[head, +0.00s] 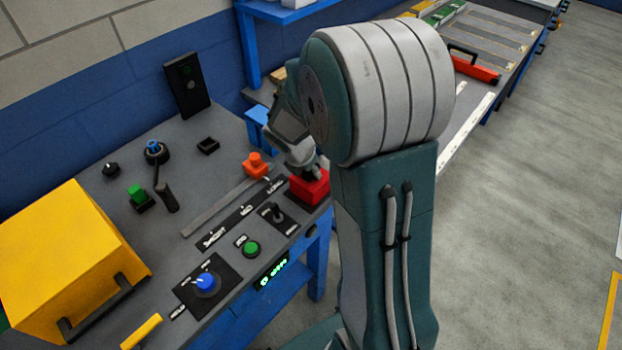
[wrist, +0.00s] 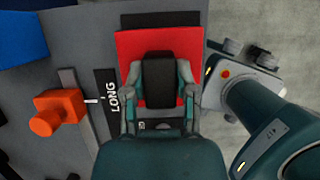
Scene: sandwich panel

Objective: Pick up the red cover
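The red cover (head: 310,190) is a box-like piece at the right edge of the grey panel table. In the wrist view the red cover (wrist: 130,50) lies beneath my gripper (wrist: 160,102), which hides its middle. My arm hides part of this area.
An orange piece (head: 256,165) stands left of the cover, beside a slider slot. A black toggle switch (head: 274,212), green button (head: 251,248) and blue knob (head: 207,283) sit nearby. A yellow box (head: 67,255) fills the left side. Open floor lies right.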

